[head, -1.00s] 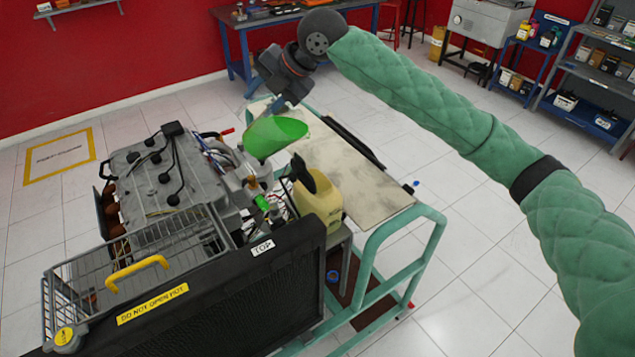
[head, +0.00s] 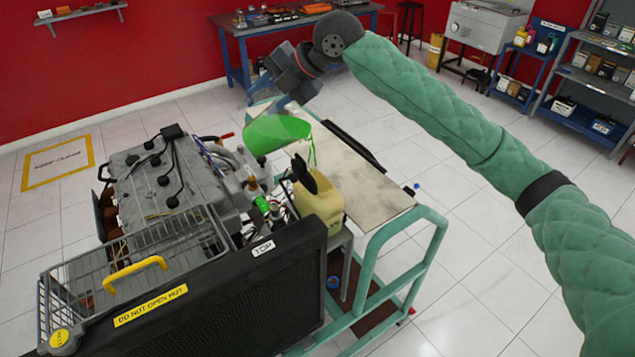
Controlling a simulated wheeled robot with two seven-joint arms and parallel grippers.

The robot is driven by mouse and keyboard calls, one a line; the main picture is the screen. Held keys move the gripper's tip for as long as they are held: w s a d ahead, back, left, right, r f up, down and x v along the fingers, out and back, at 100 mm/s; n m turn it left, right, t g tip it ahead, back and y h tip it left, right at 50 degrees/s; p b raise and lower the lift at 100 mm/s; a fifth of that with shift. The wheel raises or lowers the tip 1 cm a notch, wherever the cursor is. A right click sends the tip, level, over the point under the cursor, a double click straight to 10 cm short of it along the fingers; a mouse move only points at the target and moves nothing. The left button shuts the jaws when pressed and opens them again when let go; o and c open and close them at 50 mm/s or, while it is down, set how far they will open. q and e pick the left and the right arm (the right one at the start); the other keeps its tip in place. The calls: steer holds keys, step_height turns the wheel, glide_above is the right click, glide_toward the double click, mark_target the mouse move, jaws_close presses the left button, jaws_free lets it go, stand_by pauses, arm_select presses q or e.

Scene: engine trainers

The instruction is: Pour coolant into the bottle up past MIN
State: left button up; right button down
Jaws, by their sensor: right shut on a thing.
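The coolant bottle (head: 320,208) is a yellowish tank at the near end of the engine stand, with a black cap (head: 304,175) standing raised at its top. My right gripper (head: 283,104) is shut on a container of bright green coolant (head: 272,134) and holds it tilted, above and behind the bottle. Thin green streaks (head: 313,150) hang from the container's right end down toward the bottle's top. I cannot tell whether they enter the opening. The MIN mark and the level inside the bottle cannot be made out. My left gripper is out of view.
The engine (head: 165,185) stands left of the bottle. A black radiator (head: 240,290) with a warning label and a wire basket (head: 130,255) are in front. A bare board (head: 365,185) lies on the green stand frame (head: 362,265) to the right. Open floor lies beyond.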

steer(key=shift+w+d+r, duration=0.15)
steer(key=shift+w+d, duration=0.05)
steer(key=shift+d, duration=0.25)
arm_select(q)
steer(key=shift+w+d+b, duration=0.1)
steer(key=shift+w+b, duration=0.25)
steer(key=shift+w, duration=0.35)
arm_select(e)
steer(key=shift+d, duration=0.15)
steer(key=shift+w+d+r+y, duration=0.15)
steer(key=shift+y, duration=0.15)
steer(key=shift+w+d+r+y+b, duration=0.1)
steer(key=shift+d+r+y+b, duration=0.05)
steer(key=shift+d+y+b, duration=0.3)
steer(key=shift+d+r+b, duration=0.1)
steer(key=shift+r+b, duration=0.05)
steer(key=shift+b, duration=0.25)
steer(key=shift+r+t, duration=0.1)
steer(key=shift+t, duration=0.2)
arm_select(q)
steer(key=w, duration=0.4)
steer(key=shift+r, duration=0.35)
arm_select(e)
steer(key=shift+d+y, duration=0.1)
steer(key=shift+y, duration=0.15)
